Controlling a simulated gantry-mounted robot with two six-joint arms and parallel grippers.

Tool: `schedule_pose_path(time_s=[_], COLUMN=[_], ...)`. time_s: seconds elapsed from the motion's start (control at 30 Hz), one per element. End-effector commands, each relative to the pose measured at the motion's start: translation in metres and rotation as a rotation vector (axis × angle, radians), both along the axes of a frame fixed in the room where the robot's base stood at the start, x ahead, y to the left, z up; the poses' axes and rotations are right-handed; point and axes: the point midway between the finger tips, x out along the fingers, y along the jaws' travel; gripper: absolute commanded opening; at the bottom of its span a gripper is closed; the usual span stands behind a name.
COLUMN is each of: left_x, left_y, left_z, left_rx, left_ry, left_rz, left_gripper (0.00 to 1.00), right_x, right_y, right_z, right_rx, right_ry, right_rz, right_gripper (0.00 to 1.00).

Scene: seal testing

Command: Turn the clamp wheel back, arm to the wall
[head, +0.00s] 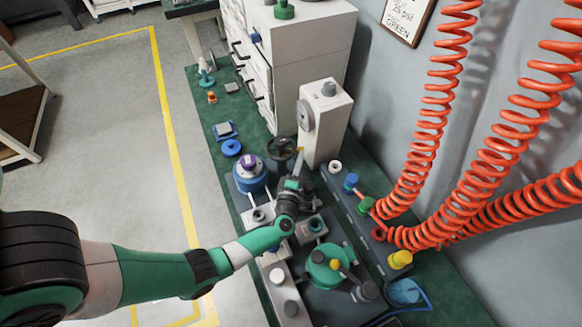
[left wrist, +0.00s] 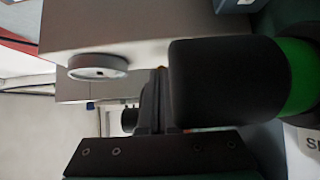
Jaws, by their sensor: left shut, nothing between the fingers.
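A dark handwheel (head: 281,147), which looks like the clamp wheel, stands behind the blue cylinder on the green bench mat. My left gripper (head: 299,158) is just to its right, in front of the white box. I cannot tell whether it touches the wheel. In the left wrist view the fingers (left wrist: 153,92) are shut and empty. A large black rounded cylinder with a green band (left wrist: 225,82) fills the right side there; I cannot tell what it belongs to. My right gripper is in neither view.
The white box (head: 333,118) has a grey round disc (head: 305,115), also in the left wrist view (left wrist: 98,67). A blue cylinder (head: 250,176) is left of my gripper. A green fixture with a yellow knob (head: 322,273) is nearer. Orange coiled hoses (head: 420,150) hang at right.

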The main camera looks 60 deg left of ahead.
Motion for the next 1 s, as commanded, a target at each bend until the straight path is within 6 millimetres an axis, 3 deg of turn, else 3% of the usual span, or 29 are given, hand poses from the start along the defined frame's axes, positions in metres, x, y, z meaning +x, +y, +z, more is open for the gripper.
schedule_pose_path(time_s=[0.77, 1.0], left_x=[0.0082, 0.0021], left_y=[0.0071, -0.0008], left_z=[0.0001, 0.0019], left_rx=[-0.001, 0.0], left_ry=[-0.001, 0.001], left_rz=[-0.001, -0.001], left_gripper=[0.0, 0.0], right_x=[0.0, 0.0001], right_y=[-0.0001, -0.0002], right_z=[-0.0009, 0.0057], right_rx=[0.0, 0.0], right_ry=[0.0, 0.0], right_rz=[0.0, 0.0], right_gripper=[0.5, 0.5])
